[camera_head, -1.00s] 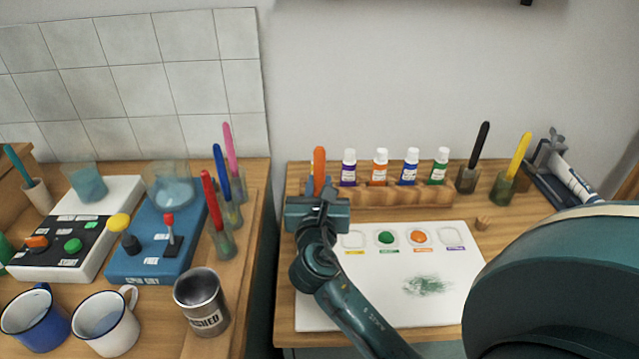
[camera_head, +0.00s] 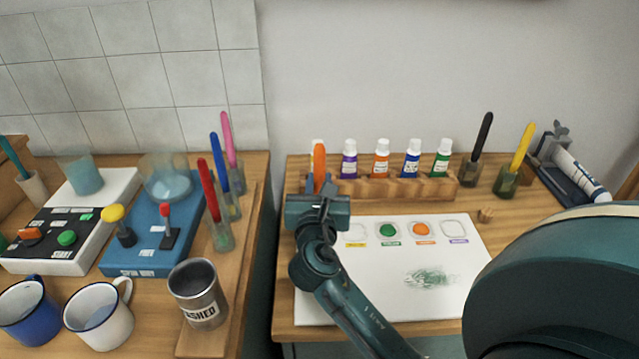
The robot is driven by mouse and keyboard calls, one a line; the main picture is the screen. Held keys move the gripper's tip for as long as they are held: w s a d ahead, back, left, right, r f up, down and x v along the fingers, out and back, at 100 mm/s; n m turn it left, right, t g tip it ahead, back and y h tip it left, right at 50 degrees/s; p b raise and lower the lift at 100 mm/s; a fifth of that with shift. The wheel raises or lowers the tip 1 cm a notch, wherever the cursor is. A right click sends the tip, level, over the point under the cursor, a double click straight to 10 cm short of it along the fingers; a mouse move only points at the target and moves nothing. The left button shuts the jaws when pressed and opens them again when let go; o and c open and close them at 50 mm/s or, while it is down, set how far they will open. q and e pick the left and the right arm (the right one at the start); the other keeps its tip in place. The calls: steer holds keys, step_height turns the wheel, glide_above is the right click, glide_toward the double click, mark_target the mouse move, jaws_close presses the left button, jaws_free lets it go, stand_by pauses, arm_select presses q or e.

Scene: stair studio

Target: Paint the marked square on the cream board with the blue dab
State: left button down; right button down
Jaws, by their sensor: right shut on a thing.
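The cream board (camera_head: 378,292) lies on the right-hand table. Along its top edge are wells with a green dab (camera_head: 387,231) and an orange dab (camera_head: 422,230); the outer wells look empty. A green smear (camera_head: 431,278) marks the middle of the board. I see no blue dab and no marked square; my arm hides the board's left part. My right gripper (camera_head: 318,203) is over the board's upper left corner, shut on an orange-handled tool (camera_head: 319,160) that stands upright. The tool's lower end is hidden. My left gripper is not in view.
A wooden rack (camera_head: 395,189) of paint bottles stands behind the board. Black (camera_head: 482,145) and yellow (camera_head: 521,148) tools stand in cups to its right. The left table holds mugs (camera_head: 100,318), a steel cup (camera_head: 197,293) and a blue device (camera_head: 150,240). A gap separates the tables.

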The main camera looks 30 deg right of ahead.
mark_target(319, 162)
steer(key=shift+f+b, duration=0.3)
steer(key=shift+f, duration=0.25)
stand_by(0.4)
stand_by(0.5)
step_height(319, 162, up, 5)
steer(key=p, duration=0.6)
steer(key=shift+r, duration=1.05)
steer(key=shift+f, duration=0.1)
